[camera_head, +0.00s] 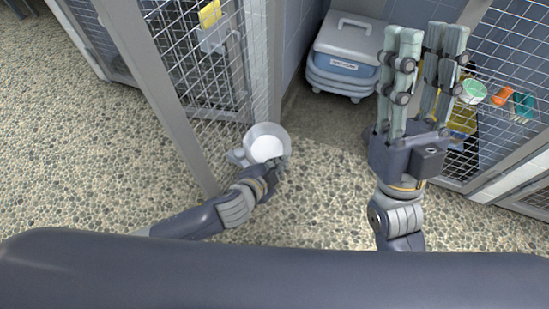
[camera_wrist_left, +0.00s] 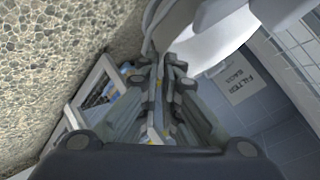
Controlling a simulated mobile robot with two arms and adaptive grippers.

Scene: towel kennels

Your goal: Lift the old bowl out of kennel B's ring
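The old bowl (camera_head: 268,132), grey-walled with a white middle, is at the foot of the mesh gate in the head view. Part of the bowl (camera_wrist_left: 215,38) fills the top of the left wrist view. My left gripper (camera_head: 277,163) is at its near edge, mostly hidden by my own wrist. In the left wrist view my left gripper (camera_wrist_left: 162,62) has its fingers close together, with the bowl's rim at their tips. I cannot make out the ring clearly or tell whether the bowl is seated in it. My right gripper (camera_head: 425,35) is raised, fingers apart and empty.
A grey-blue lidded box (camera_head: 345,60) stands on the floor behind. A gate post (camera_head: 165,100) stands left of the bowl. The pebbled floor (camera_head: 310,205) in front is clear.

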